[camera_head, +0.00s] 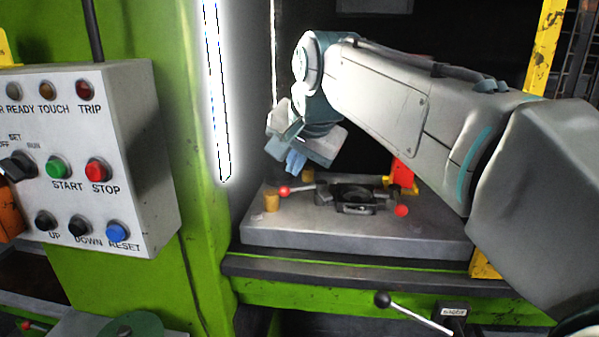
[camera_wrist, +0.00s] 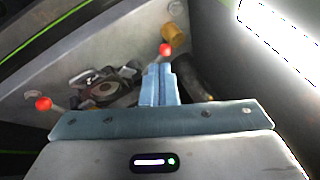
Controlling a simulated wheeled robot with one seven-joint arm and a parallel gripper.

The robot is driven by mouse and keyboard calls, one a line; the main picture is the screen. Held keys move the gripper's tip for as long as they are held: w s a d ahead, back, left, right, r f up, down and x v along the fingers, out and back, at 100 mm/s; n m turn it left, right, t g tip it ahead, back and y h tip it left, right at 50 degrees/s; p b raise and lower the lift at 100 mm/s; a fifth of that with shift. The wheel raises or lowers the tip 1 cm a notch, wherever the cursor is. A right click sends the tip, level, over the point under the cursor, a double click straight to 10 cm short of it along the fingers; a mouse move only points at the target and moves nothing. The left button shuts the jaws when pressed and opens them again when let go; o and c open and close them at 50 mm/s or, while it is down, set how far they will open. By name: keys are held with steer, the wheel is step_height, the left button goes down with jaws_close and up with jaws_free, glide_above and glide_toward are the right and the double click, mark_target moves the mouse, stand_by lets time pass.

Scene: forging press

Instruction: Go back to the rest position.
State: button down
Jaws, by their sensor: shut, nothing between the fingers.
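My gripper (camera_head: 296,161) hangs over the left part of the grey press bed, at the end of my bent arm. In the wrist view its two blue fingers (camera_wrist: 158,70) are together with nothing between them. Below lies a dark clamp fixture (camera_head: 352,196) with a round opening and red-ball handles. The left red ball (camera_head: 284,191) is just below the fingers in the head view. The fixture also shows in the wrist view (camera_wrist: 100,88), partly hidden by the gripper. I cannot tell how high the fingers are above the bed.
A control box (camera_head: 95,150) with buttons stands at left on the green press frame (camera_head: 195,230). A bright light strip (camera_head: 216,90) runs close left of my gripper. A brass cylinder (camera_head: 271,200) stands on the press bed (camera_head: 300,234). A black-knobbed lever (camera_head: 383,299) sticks out in front.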

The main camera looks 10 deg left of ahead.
stand_by(0.4)
steer(key=s+d+f+n+g+h, duration=0.1)
steer(key=s+d+f, duration=0.8)
steer(key=d+f, duration=0.2)
steer(key=s+d+f+n+g+h, duration=0.2)
steer(key=s+d+f, duration=0.7)
steer(key=d+f, duration=0.3)
steer(key=shift+s+f, duration=0.3)
steer(key=shift+f, duration=0.65)
steer(key=shift+d, duration=0.1)
